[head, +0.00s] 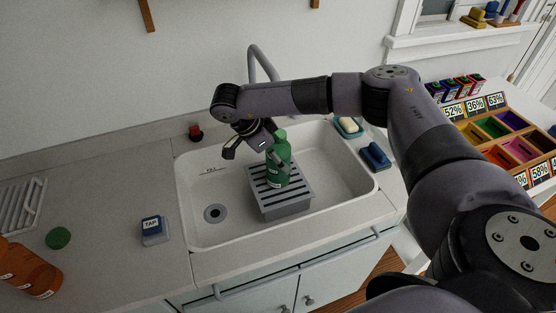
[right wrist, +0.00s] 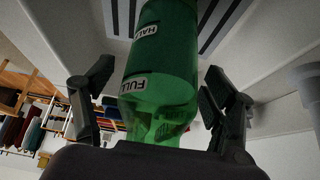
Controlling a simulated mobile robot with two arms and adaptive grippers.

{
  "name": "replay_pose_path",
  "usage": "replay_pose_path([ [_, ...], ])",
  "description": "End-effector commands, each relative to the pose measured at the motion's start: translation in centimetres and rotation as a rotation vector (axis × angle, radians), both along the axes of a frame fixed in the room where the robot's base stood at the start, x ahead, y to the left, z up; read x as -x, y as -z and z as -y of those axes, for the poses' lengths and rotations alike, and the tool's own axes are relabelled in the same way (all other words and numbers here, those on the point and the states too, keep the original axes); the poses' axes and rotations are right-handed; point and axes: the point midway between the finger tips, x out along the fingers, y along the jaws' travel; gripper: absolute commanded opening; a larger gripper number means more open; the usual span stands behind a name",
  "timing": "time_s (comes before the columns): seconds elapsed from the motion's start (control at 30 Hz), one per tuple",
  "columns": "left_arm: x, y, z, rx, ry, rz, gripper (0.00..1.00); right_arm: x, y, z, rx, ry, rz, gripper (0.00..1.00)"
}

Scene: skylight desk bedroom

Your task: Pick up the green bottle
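The green bottle (head: 280,172) stands on a grey slatted rack (head: 285,208) inside the white sink. In the right wrist view the green bottle (right wrist: 163,75) is translucent, with "HALF" and "FULL" labels, and lies between the two fingers. My right gripper (head: 252,149) reaches in from above at the bottle's upper part and hides some of it. In the right wrist view my right gripper (right wrist: 156,84) is open, with a gap showing on each side of the bottle. My left gripper is not in view.
The sink (head: 235,193) has a curved faucet (head: 262,62) behind it. A blue "TAP" box (head: 152,229), a green disc (head: 58,238) and orange bottles (head: 35,272) are on the left counter. A blue sponge (head: 376,155) sits at the sink's right. A compartment tray (head: 510,145) is farther right.

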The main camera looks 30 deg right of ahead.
Motion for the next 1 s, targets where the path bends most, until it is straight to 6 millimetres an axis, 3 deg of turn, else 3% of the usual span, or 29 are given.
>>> replay_pose_path([
  [1.0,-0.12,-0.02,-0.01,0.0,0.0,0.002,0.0,-0.01,-0.06,-0.04,0.0,0.0,0.0,0.09],
])
